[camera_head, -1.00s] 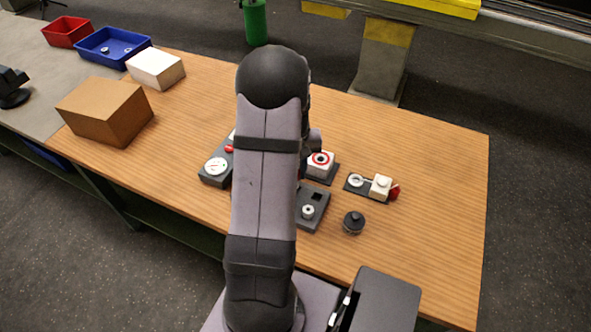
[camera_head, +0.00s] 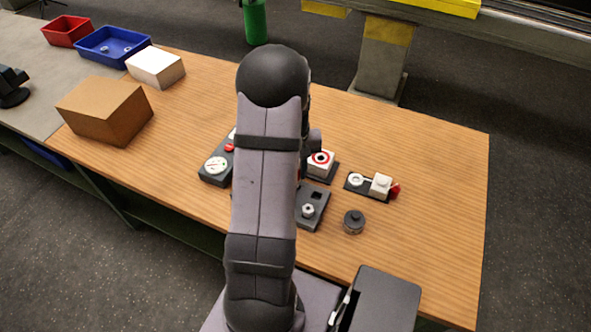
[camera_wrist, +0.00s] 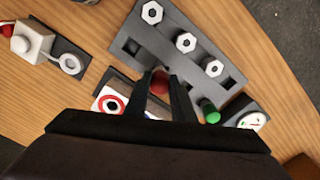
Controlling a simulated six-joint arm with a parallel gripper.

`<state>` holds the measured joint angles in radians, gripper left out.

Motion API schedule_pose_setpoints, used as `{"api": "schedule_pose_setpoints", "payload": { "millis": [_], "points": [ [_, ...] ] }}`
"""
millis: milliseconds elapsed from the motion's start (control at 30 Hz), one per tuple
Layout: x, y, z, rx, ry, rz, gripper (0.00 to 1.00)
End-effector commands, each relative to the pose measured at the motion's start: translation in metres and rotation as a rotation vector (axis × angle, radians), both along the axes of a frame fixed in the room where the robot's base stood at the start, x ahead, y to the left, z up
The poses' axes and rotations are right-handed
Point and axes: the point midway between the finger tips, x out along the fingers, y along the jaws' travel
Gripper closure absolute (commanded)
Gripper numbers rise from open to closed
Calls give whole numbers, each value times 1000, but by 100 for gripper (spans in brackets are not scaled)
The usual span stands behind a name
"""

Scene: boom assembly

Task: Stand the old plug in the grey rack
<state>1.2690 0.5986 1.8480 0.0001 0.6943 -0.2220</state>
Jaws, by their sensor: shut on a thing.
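The grey rack (camera_wrist: 184,45) lies on the table in the wrist view, with several white hex-shaped pieces in it and an empty square hole near its left end. Part of the rack (camera_head: 318,207) shows right of my arm in the head view. My gripper (camera_wrist: 162,84) is shut on a red-ended piece (camera_wrist: 159,83), which I take to be the old plug. It is over or beside the rack's near edge; I cannot tell its height. Most of the plug is hidden between the fingers. In the head view my arm hides the gripper.
A white block with a red ring (camera_head: 320,163), a white fixture with a red end (camera_head: 381,186) and a dark knob (camera_head: 353,223) stand nearby. A gauge panel (camera_head: 214,168) lies left of my arm. A cardboard box (camera_head: 105,111) is farther left. The table's right side is clear.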

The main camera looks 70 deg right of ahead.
Motion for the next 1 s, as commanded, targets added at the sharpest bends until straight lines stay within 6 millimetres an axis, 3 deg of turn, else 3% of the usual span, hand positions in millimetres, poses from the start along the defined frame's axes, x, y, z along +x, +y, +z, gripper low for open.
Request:
{"api": "schedule_pose_setpoints", "payload": {
  "millis": [1000],
  "points": [
    [0, 0, -5, 0, 0, 0, 100]
  ]
}}
